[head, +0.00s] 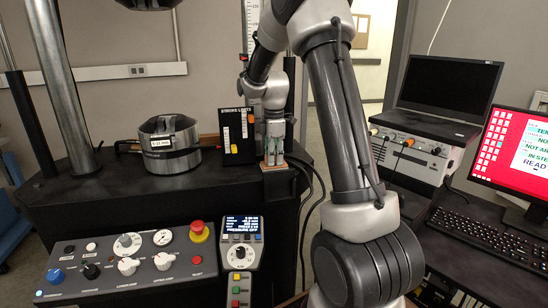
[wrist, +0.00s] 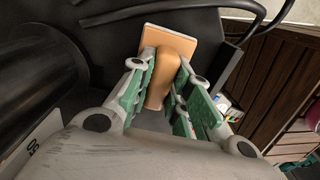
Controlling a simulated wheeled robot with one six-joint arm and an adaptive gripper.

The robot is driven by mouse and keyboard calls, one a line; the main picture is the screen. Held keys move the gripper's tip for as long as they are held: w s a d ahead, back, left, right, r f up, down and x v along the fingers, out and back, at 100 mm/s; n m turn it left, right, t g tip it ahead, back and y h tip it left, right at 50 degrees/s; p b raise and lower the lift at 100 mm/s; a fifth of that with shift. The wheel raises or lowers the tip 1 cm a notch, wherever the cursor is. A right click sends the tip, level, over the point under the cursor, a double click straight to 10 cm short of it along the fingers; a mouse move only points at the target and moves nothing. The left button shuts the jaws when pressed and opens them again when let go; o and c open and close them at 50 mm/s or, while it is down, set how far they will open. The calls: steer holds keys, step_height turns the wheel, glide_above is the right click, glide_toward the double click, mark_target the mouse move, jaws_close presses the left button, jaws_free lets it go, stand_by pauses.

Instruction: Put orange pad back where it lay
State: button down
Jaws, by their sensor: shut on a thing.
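The orange pad (wrist: 178,40) is a flat, pale-edged plate with a rounded orange block rising from it, seen in the wrist view. My gripper (wrist: 166,80) has its green-lined fingers on either side of that block and is shut on it. In the head view my gripper (head: 273,148) points down near the right end of the black bench, and a little of the pad (head: 275,166) shows under the fingertips. I cannot tell whether the pad touches the surface beneath it.
A black STROKE LIMITS panel (head: 237,136) stands just left of my gripper. A round metal clamp-like fixture (head: 169,146) sits further left on the black bench (head: 110,188). Dark cables (head: 306,185) hang at the bench's right end. A control console (head: 130,262) and handheld pendant (head: 241,256) are in front.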

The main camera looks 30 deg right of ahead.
steer(key=shift+f, duration=0.1)
steer(key=c, duration=1.3)
jaws_free()
steer(key=s+a+r+m, duration=0.1)
steer(key=s+r, duration=0.2)
steer(key=r, duration=0.5)
steer(key=s+a+r+m, duration=0.1)
steer(key=s+r, duration=0.1)
steer(key=r, duration=0.6)
steer(key=s+a+m+t, duration=0.1)
steer(key=s+m, duration=0.3)
steer(key=s, duration=0.4)
steer(key=s+a+f+m+t, duration=0.1)
steer(key=s+m, duration=0.3)
steer(key=s, duration=0.5)
steer(key=s+a+f+m+t, duration=0.1)
steer(key=s+a+m+t, duration=0.1)
steer(key=s, duration=0.7)
steer(key=shift+a+f+m, duration=0.15)
steer(key=shift+a+m, duration=0.15)
steer(key=shift+m, duration=0.4)
steer(key=shift+a+f+m, duration=0.1)
steer(key=shift+a+m, duration=0.2)
steer(key=shift+m, duration=0.4)
